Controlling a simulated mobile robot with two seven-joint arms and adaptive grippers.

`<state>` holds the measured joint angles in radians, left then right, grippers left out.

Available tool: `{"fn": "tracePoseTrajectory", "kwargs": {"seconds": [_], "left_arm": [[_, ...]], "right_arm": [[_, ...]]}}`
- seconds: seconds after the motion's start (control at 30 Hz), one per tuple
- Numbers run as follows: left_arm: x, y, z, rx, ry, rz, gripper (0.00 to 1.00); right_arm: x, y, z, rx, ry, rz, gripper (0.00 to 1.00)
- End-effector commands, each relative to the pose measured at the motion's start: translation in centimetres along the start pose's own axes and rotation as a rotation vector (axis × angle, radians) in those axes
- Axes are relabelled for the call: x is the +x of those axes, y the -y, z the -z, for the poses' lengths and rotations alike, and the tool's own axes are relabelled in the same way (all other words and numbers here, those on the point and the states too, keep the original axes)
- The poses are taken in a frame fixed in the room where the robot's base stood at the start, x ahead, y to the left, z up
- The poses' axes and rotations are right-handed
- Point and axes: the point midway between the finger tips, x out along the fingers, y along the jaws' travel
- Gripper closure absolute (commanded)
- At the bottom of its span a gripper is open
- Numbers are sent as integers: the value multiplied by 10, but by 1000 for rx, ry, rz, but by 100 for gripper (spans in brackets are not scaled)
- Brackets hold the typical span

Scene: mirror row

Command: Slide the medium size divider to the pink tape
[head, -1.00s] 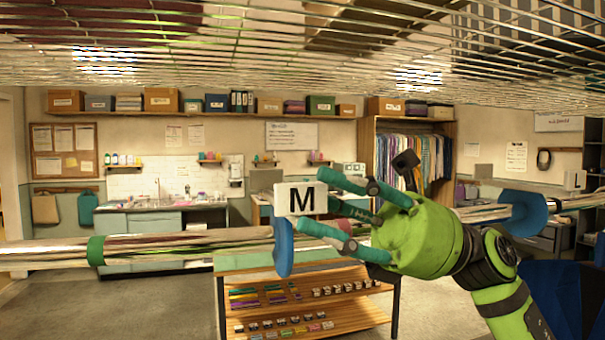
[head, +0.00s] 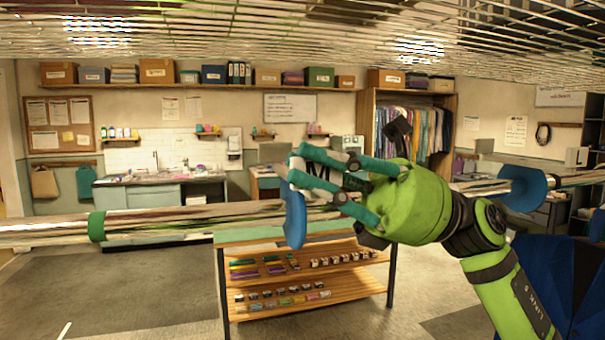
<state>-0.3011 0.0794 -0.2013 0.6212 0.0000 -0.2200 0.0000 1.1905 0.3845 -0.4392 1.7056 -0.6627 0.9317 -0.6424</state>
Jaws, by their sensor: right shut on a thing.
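The medium divider (head: 295,217) is a blue disc seen nearly edge-on, around the metal rail (head: 195,217) left of centre. Its "M" label does not show now; the gripper's fingers cover the divider's upper part. My right gripper (head: 297,168) is shut on the top of this divider, its arm coming in from the lower right. No pink tape shows; the stretch of rail behind the gripper is hidden. A green tape band (head: 97,226) wraps the rail at the left. My left gripper is not in view.
Another blue divider (head: 522,189) sits on the rail at the right, beyond my right arm. A wooden shelf unit (head: 310,285) with small goods stands behind and below the rail. A wire grid (head: 260,45) hangs overhead. The rail between green tape and medium divider is clear.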

Motion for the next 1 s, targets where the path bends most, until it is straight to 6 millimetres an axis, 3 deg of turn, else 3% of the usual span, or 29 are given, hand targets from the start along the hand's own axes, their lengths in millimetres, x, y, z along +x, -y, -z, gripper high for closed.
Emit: {"fn": "tracePoseTrajectory", "kwargs": {"seconds": [0.1,0.3,0.63,0.7,1.0], "left_arm": [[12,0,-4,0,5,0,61],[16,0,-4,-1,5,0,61],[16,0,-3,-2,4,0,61],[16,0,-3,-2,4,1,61],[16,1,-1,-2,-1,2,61]], "right_arm": [[-29,0,-10,-7,2,6,100],[-57,0,-24,-7,3,3,100],[-59,-1,-26,-6,4,0,100],[-59,-1,-26,-5,4,0,62],[-59,-1,-25,-4,2,0,61]]}}
